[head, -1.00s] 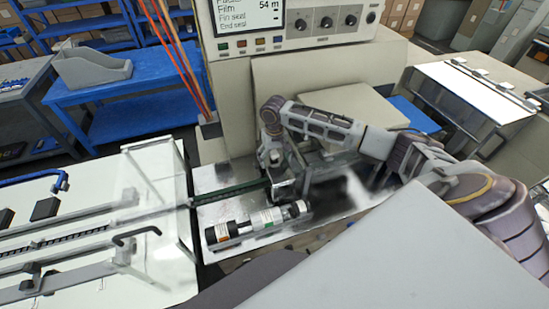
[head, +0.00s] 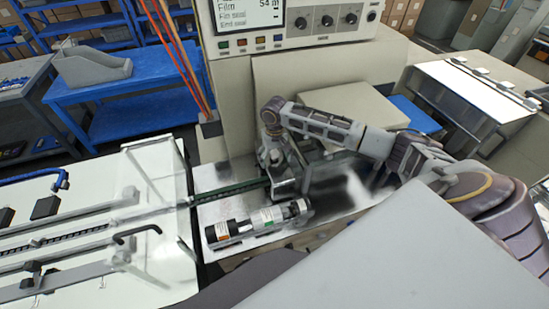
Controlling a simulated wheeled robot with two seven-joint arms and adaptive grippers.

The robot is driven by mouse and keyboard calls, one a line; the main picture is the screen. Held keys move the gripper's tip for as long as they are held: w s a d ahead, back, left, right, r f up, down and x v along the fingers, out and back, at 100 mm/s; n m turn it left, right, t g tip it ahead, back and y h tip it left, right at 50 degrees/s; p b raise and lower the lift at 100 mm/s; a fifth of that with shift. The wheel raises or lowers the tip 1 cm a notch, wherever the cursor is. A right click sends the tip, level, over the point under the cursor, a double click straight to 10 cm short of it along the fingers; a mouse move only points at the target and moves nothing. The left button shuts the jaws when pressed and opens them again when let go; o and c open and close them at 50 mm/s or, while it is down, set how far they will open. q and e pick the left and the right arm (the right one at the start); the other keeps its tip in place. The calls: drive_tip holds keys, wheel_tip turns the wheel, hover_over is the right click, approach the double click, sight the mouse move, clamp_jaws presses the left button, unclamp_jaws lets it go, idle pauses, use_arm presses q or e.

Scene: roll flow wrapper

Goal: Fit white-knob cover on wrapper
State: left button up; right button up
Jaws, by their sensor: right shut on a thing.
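My right arm comes in from the right and bends down over the wrapper's bare metal deck (head: 222,176). My right gripper (head: 287,184) is low over the deck, beside the end of a dark green strip. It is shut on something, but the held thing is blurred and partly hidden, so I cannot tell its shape. I cannot clearly pick out a cover with a white knob. A pale blurred patch shows on the deck to the right of the gripper. My left gripper is not in view.
A black and silver labelled cylinder (head: 255,222) lies on the deck in front of the gripper. The wrapper's control panel (head: 290,22) stands behind. A conveyor table (head: 60,240) with rails and a clear, blurred guard is at left. A white-topped unit (head: 475,93) stands right.

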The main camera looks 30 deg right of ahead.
drive_tip(key=shift+s+a+f, duration=0.15)
drive_tip(key=shift+s+f, duration=0.05)
drive_tip(key=shift+f, duration=0.15)
drive_tip(key=shift+s+a+f, duration=0.15)
drive_tip(key=shift+f, duration=0.25)
drive_tip(key=shift+s+f, duration=0.1)
drive_tip(key=shift+f, duration=0.2)
drive_tip(key=shift+r, duration=1)
drive_tip(key=shift+w+d+r, duration=0.1)
drive_tip(key=shift+w+r, duration=0.05)
drive_tip(key=shift+r, duration=0.45)
drive_tip(key=shift+w+d+r, duration=0.1)
drive_tip(key=shift+w+r, duration=0.05)
drive_tip(key=shift+r, duration=0.55)
